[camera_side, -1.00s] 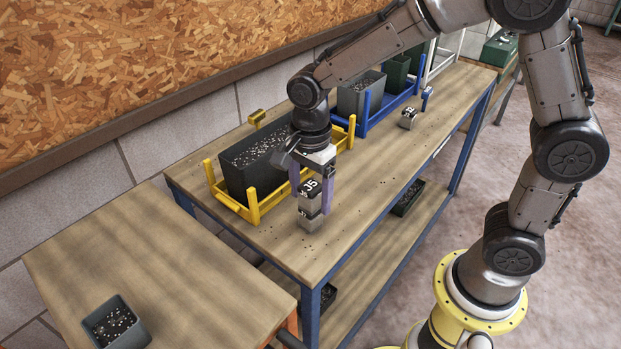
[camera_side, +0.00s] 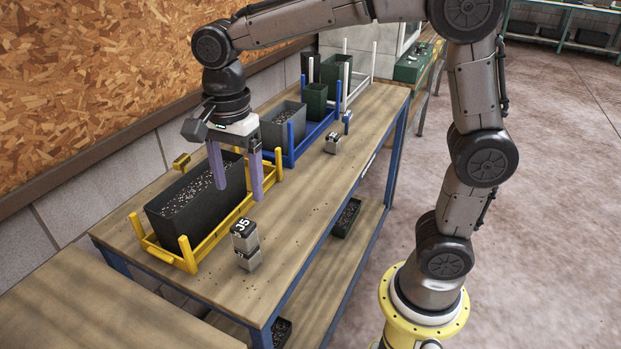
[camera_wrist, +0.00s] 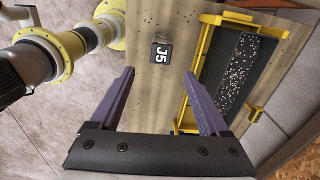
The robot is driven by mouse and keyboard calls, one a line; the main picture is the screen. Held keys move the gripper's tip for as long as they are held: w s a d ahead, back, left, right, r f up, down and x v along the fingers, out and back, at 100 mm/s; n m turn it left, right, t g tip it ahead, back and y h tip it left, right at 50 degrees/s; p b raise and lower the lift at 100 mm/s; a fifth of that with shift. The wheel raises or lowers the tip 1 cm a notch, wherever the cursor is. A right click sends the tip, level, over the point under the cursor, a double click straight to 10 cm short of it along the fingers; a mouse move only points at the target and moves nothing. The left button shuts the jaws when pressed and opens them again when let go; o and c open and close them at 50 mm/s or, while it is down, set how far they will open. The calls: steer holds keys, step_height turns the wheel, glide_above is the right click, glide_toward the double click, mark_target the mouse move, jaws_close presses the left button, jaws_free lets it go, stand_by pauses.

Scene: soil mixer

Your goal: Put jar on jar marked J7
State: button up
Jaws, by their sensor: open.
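A small grey jar with a black lid marked J5 (camera_side: 244,228) sits on top of another small grey jar (camera_side: 249,259) near the front edge of the wooden bench. The upper jar looks upright, roughly in line with the lower one. The lower jar's mark is not legible. My gripper (camera_side: 238,192) is open and empty, raised above and behind the two jars, by the yellow rack. Its purple fingers are apart from both jars; they also show in the wrist view (camera_wrist: 160,73).
A yellow rack (camera_side: 187,260) holds a long dark planter (camera_side: 202,208) of soil beneath my gripper. The front strip of bench is mostly clear.

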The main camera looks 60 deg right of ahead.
steer(key=s+d+n+t, duration=0.2)
steer(key=s+d+n, duration=0.2)
steer(key=s+n, duration=0.4)
steer(key=s+d+n+t, duration=0.3)
steer(key=s+d+n, duration=0.1)
steer(key=s+n, duration=0.5)
steer(key=shift+s+d+f+n, duration=0.15)
steer(key=shift+f+n, duration=0.15)
steer(key=shift+f, duration=0.05)
